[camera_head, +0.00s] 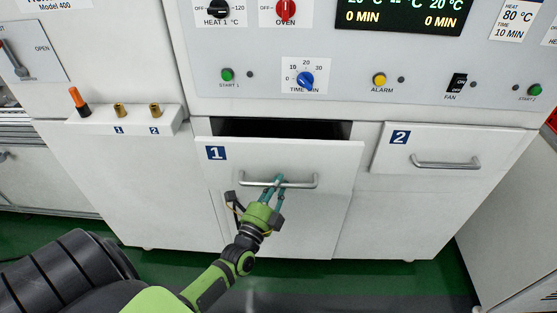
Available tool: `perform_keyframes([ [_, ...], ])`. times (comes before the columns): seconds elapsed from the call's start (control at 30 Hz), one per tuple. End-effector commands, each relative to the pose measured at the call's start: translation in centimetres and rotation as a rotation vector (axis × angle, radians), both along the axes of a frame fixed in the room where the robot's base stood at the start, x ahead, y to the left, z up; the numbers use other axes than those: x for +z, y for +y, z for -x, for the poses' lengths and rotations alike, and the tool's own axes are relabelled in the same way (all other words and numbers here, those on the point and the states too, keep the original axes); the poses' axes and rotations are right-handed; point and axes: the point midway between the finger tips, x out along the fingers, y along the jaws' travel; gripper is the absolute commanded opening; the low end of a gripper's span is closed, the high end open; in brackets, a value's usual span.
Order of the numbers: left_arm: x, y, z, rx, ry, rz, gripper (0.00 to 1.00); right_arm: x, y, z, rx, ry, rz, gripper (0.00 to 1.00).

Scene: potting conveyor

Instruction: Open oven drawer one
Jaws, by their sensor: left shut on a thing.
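Oven drawer one (285,156) is white, with a blue label "1" and a metal bar handle (302,184). It stands pulled out part way, and a dark gap (283,128) shows above its front. My left gripper (277,180) is shut on the handle, a little left of the handle's middle. The green arm reaches up to it from the bottom of the picture. My right gripper does not show. The inside of the drawer is mostly hidden in shadow.
Drawer two (450,150), at the right, looks shut. Above is the control panel (370,85) with knobs, buttons and a display. A small ledge (120,122) with an orange-handled item and two brass pieces juts out at the left. Green floor (400,280) lies below.

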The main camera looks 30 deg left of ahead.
Motion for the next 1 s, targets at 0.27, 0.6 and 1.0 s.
perform_keyframes([
  [0.27,0.3,-4.3,6.9,0.0,0.008,0.006,0.0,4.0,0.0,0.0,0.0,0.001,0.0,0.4],
  [0.6,0.1,-8.5,13.7,0.0,0.004,0.005,0.0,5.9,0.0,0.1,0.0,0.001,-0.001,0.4],
  [1.0,0.0,-10.7,17.3,0.0,0.001,0.003,0.0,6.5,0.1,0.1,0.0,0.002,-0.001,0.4],
])
